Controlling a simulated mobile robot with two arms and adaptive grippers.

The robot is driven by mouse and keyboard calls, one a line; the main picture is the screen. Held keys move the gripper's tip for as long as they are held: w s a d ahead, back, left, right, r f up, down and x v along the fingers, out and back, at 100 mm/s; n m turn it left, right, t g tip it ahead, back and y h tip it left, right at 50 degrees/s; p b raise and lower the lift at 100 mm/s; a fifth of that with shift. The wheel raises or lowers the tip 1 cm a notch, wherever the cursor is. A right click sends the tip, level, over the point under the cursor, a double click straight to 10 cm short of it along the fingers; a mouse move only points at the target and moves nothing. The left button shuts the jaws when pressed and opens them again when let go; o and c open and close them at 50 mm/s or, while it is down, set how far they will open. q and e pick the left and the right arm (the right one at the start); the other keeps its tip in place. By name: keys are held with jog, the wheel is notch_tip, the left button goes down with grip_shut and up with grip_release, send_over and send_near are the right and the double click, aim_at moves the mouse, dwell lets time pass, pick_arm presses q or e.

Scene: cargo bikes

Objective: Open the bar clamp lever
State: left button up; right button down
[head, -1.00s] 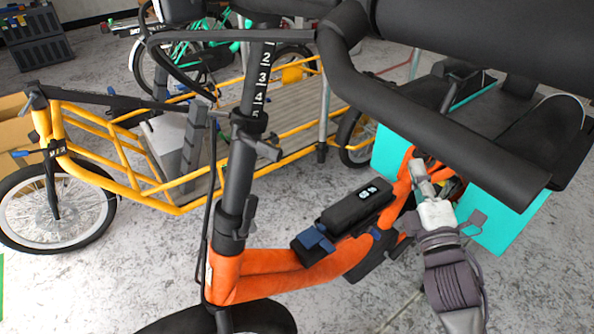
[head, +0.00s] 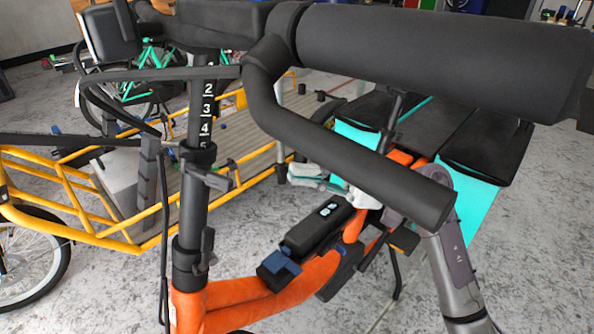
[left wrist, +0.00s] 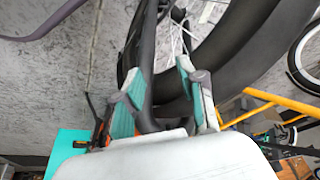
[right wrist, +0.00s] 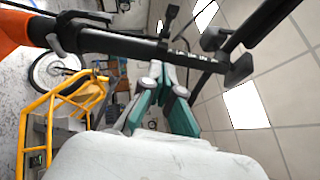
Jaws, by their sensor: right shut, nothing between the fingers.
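A black bar post (head: 195,215) with white numbers rises from the orange bike frame (head: 250,300). An upper clamp lever (head: 208,179) sticks out below the numbers, and a lower lever (head: 207,248) hangs by the folding joint. I cannot tell which one the task names. My left gripper (left wrist: 160,72) is open, near a tyre.
Thick black handlebar grips (head: 430,60) hang across the upper right, close over my right arm. A black battery pack (head: 315,228) sits on the orange frame. A yellow cargo bike (head: 75,225) stands behind on the left. Turquoise bags (head: 470,205) are at the right.

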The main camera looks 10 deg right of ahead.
aim_at(207, 172)
pick_arm(q)
jog(key=shift+p+v, duration=0.85)
jog(key=shift+v, duration=0.05)
pick_arm(e)
jog(key=s+a+r, duration=0.3)
jog(key=a, duration=0.5)
jog(key=shift+s+r, duration=0.2)
jog(key=shift+s, duration=0.15)
pick_arm(q)
jog(key=shift+r, duration=0.1)
pick_arm(e)
jog(key=shift+s+a, duration=0.1)
jog(key=shift+a, duration=0.1)
